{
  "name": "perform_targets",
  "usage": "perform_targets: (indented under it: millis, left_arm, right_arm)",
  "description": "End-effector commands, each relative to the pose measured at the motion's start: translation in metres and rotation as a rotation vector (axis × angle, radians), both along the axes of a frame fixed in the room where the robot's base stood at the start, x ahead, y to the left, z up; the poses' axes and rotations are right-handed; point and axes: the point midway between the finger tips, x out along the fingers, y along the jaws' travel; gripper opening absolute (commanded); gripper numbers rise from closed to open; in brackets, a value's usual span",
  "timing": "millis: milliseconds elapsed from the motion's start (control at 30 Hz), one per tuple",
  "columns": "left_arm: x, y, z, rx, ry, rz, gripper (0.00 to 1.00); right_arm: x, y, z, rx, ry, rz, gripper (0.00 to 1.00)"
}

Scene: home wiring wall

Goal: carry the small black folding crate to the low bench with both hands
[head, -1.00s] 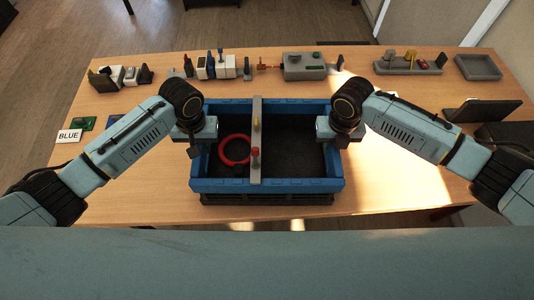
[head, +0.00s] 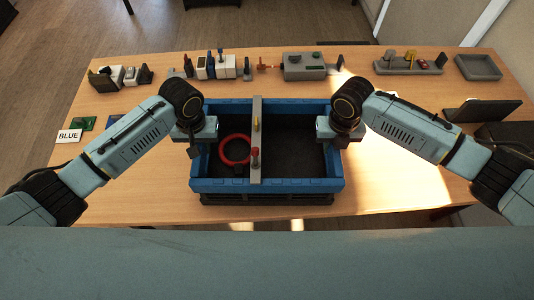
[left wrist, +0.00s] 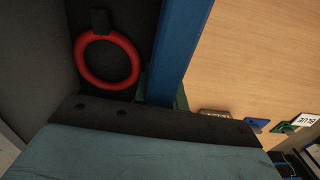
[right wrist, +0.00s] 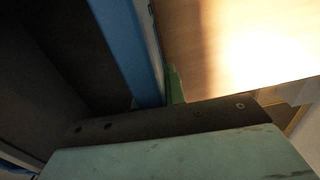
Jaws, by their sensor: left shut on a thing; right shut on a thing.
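The small black folding crate (head: 265,186) has a blue upper rim and a black lower part, and shows in the middle of the head view, over the front of the wooden table. My left gripper (head: 197,140) is shut on its left wall, and my right gripper (head: 335,138) is shut on its right wall. The blue wall shows between the fingers in the left wrist view (left wrist: 183,45) and the right wrist view (right wrist: 130,40). A red ring (head: 222,151) lies inside the crate. A grey bar (head: 256,110) with small knobs spans it front to back. The fingertips are mostly hidden.
The wooden table (head: 110,190) carries several devices along its back, including a grey box (head: 304,66) and a grey tray (head: 478,67). A BLUE label (head: 69,136) stands at the left. A dark panel (head: 484,111) is at the right. Bare table lies either side of the crate.

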Motion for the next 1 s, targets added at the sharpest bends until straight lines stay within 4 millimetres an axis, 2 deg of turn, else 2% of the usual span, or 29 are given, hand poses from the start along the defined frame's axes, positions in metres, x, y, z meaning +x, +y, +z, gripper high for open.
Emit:
perform_targets:
  millis: [367, 800, 1000]
  left_arm:
    - [0.002, 0.000, 0.009, -0.001, -0.004, 0.001, 0.00]
    - [0.001, 0.000, 0.042, 0.000, -0.003, 0.001, 0.00]
    - [0.001, 0.001, 0.051, 0.000, -0.003, 0.001, 0.00]
  right_arm:
    - [0.001, -0.001, 0.009, 0.000, -0.003, -0.002, 0.00]
    - [0.001, -0.001, 0.042, -0.001, -0.002, -0.002, 0.00]
    - [0.001, -0.001, 0.051, -0.001, -0.002, -0.002, 0.00]
